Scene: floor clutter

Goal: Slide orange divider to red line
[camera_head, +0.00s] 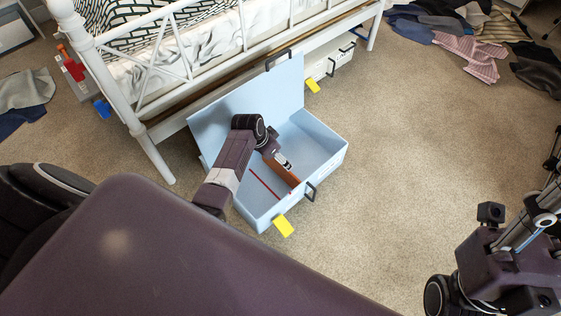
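A light blue box (333,156) with its lid (214,118) raised stands on the carpet beside the bed. Inside it, an orange-brown divider (283,173) stands across the floor of the box. A short red line (264,184) marks the box floor to the left of the divider, apart from it. My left gripper (281,160) reaches down into the box at the divider's far end. Its fingers are small and partly hidden by my arm, so I cannot tell if they grip the divider. My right arm is at the lower right; its fingertips are not clearly visible.
Yellow tags (284,225) hang at the box's front corner and near the bed. A white bed frame (147,150) stands close behind the raised lid. A white box (330,64) sits under the bed. Clothes (470,50) lie at the upper right. Carpet right of the box is clear.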

